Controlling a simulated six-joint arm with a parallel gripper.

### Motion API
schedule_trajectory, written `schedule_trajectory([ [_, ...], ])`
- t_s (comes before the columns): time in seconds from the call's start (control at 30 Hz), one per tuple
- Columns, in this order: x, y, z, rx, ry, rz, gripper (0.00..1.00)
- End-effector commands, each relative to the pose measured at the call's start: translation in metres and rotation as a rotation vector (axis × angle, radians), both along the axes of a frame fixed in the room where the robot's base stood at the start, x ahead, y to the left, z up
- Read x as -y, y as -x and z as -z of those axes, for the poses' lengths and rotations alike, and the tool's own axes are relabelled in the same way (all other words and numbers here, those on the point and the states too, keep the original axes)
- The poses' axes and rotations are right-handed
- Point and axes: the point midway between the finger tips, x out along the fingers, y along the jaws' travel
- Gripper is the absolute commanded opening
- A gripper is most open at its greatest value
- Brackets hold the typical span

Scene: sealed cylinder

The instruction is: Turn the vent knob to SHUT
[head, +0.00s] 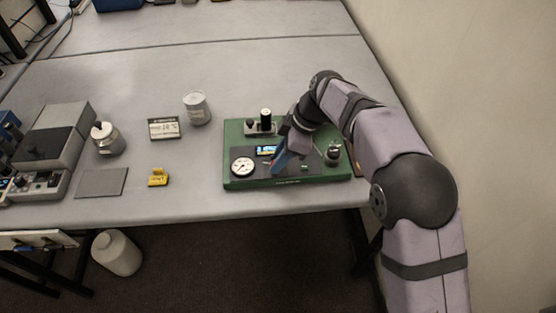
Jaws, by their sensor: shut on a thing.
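A green apparatus (233,135) with a dark front panel stands near the front right of the table. A round white gauge (242,167) is at its left and a small lit display (267,150) is in the middle. My gripper (278,168), with blue fingers, points down at the panel between the gauge and the right side. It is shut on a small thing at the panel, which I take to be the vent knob. The fingers hide the knob, so its pointer and the SHUT mark cannot be read.
A black-topped cylinder (265,115) stands at the apparatus's back, and a round metal fitting (332,156) at its right. Left of it are a grey canister (197,108), a small display box (163,128), a yellow object (158,177) and a metal jar (107,138).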

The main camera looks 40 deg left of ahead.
Motion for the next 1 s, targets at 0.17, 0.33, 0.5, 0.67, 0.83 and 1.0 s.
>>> schedule_trajectory([
  [0.17,-0.0008,-0.0016,-0.0022,-0.001,0.002,-0.167,0.00],
  [0.33,-0.0016,-0.0023,-0.0036,0.000,0.003,-0.327,0.00],
  [0.5,-0.0024,-0.0027,-0.0034,0.000,0.003,-0.457,0.00],
  [0.67,-0.0026,-0.0030,-0.0022,0.001,0.003,-0.539,0.00],
  [0.83,-0.0032,-0.0035,-0.0015,0.002,0.002,-0.595,0.00],
  [1.0,-0.0034,-0.0035,-0.0004,0.002,0.002,-0.625,0.00],
])
